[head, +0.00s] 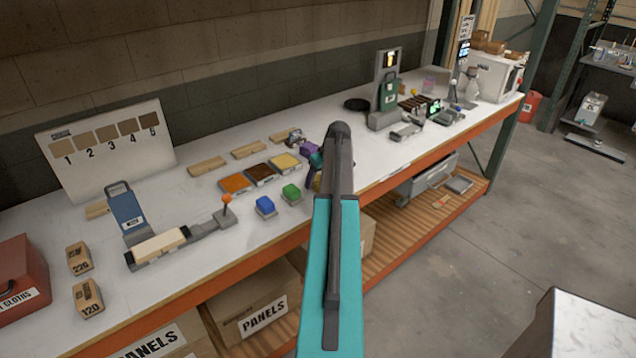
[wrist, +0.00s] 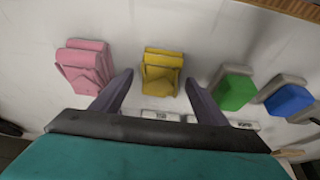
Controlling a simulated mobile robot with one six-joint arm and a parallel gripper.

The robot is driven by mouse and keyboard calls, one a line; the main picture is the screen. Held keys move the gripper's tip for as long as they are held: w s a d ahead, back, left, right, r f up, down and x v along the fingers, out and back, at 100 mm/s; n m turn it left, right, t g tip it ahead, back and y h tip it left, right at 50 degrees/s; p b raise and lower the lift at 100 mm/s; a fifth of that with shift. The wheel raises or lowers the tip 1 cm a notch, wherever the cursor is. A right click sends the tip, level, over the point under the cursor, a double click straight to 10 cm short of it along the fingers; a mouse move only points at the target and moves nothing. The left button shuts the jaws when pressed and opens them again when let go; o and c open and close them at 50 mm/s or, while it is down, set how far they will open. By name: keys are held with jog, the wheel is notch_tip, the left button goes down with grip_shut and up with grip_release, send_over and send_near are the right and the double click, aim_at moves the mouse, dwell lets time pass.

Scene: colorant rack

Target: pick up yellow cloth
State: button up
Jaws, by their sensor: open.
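My gripper (wrist: 159,79) is open and empty. Its two dark fingertips lie to the left and right of the cloth's lower part in the wrist view; I cannot tell their height above it. In the head view my arm largely hides my gripper (head: 312,175).
The bench's orange front edge (head: 225,291) is near.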

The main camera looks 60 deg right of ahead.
aim_at(316, 178)
dwell(0.5)
jog(key=c, duration=1.1)
jog(key=shift+r, duration=0.15)
jog(key=shift+c, duration=0.2)
jog(key=shift+r+b, duration=1.1)
jog(key=shift+r, duration=0.35)
jog(key=s+a+r+b, duration=0.1)
jog(key=s+a+b, duration=0.4)
jog(key=s+a, duration=0.5)
jog(key=shift+s+r, duration=0.35)
jog(key=shift+s, duration=0.85)
